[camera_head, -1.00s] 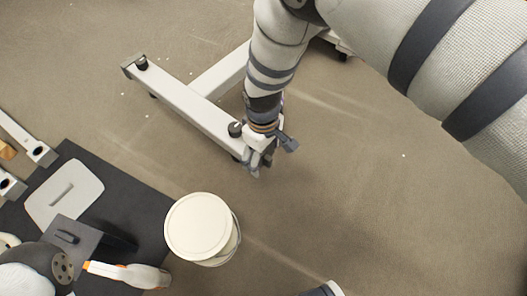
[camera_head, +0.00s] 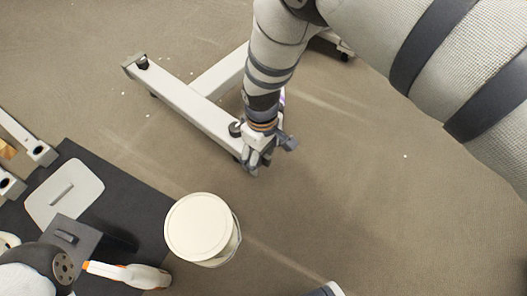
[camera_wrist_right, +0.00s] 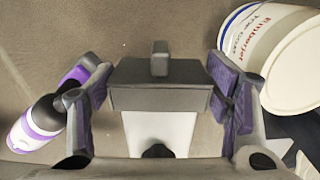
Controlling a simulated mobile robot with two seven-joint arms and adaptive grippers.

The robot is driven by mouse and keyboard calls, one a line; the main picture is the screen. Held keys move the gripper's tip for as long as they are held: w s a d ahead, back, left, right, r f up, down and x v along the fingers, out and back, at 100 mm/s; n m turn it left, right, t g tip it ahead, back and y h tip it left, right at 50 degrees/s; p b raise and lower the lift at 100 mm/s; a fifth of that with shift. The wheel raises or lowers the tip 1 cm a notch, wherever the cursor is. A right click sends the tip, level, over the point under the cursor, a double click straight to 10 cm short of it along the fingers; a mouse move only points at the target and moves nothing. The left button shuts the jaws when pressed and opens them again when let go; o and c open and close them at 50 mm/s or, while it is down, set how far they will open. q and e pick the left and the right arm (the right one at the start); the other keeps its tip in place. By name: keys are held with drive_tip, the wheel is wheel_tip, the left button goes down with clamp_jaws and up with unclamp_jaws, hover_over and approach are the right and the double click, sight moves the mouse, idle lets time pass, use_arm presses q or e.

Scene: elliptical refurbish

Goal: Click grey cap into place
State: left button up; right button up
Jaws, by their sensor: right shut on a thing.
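The grey cap (camera_wrist_right: 160,92) is a dark block with a small raised knob, between the purple-padded fingers of my right gripper in the wrist view. My right gripper (camera_wrist_right: 160,100) is shut on it. The cap lies at the end of a white beam (camera_wrist_right: 160,130) with a black round foot (camera_wrist_right: 157,151). I cannot tell whether it sits fully flush. In the head view my right gripper (camera_head: 258,162) is at the near end of the white floor frame (camera_head: 180,95); the fingers largely hide the cap there. My left gripper is not in view.
A lidded white bucket (camera_head: 198,227) stands at the edge of a black mat (camera_head: 150,215); it also shows in the wrist view (camera_wrist_right: 260,40). A white and purple bottle (camera_wrist_right: 38,122) is left of the fingers. A white tool with an orange tip (camera_head: 130,274) lies on the mat.

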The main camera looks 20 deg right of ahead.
drive_tip(key=shift+w+a, duration=0.15)
drive_tip(key=shift+w, duration=0.2)
idle(0.4)
drive_tip(key=o, duration=1.2)
wheel_tip(320, 180, up, 12)
drive_tip(key=shift+r, duration=0.1)
